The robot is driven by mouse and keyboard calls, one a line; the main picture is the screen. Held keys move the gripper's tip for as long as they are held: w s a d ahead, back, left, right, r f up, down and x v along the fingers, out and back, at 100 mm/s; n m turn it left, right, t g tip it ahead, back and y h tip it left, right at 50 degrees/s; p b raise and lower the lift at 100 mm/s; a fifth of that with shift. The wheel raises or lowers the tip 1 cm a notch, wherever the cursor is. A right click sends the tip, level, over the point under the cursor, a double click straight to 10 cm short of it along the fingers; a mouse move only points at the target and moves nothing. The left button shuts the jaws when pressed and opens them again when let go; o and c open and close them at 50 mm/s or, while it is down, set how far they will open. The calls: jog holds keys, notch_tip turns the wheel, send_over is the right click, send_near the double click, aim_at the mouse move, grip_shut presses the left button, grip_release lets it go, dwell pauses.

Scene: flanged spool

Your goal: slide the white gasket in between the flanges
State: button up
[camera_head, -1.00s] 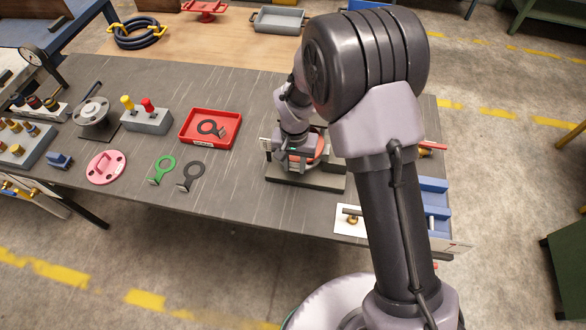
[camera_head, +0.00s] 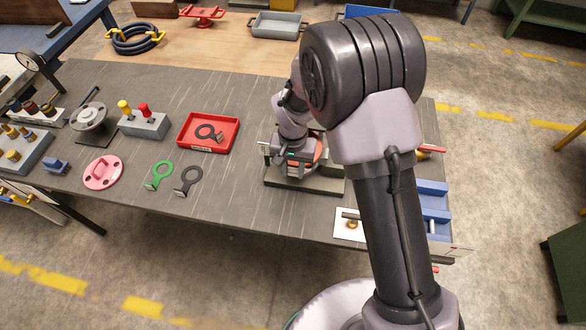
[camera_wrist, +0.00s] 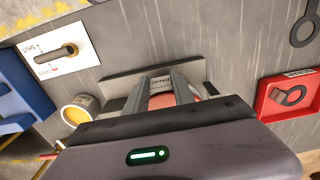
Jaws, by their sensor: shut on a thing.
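The flanged spool stands on a dark base plate (camera_head: 305,184) near the bench's front, right of centre. One reddish-orange flange (camera_head: 320,151) shows beside my wrist; the rest is hidden by my arm. My gripper (camera_wrist: 163,82) is down at the spool, its two fingers reaching over the base plate. It is shut on the white gasket, which is mostly hidden behind the fingers and gripper body. A pale labelled surface and some red show between the fingers in the wrist view. I cannot tell how far the gasket sits between the flanges.
A red tray (camera_head: 208,132) with a dark ring tool stands left of the spool. Green (camera_head: 160,175) and black (camera_head: 187,180) ring tools and a pink flanged disc (camera_head: 103,172) lie further left. A white valve card (camera_head: 350,224) and blue holder (camera_head: 433,196) are at the right.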

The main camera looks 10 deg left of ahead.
jog(key=shift+f, duration=0.1)
jog(key=o, duration=1.1)
notch_tip(320, 180, up, 18)
jog(key=f+p, duration=0.1)
jog(key=p, duration=0.2)
jog(key=s+d+r+m+t+y+b, duration=0.2)
jog(key=s+d+r+t+b, duration=0.1)
jog(key=s+d+b, duration=0.8)
jog(key=s+d+f+t+b, duration=0.1)
jog(key=s+b, duration=0.1)
jog(key=s, duration=0.1)
jog(key=s+d+f+m+t+b, duration=0.1)
jog(key=s+b, duration=0.1)
jog(key=s, duration=0.1)
jog(key=s+d+f+b, duration=0.2)
jog(key=s, duration=0.1)
jog(key=shift+s+d+m+t, duration=0.1)
jog(key=shift+s+m+t, duration=0.2)
jog(key=shift+t, duration=0.1)
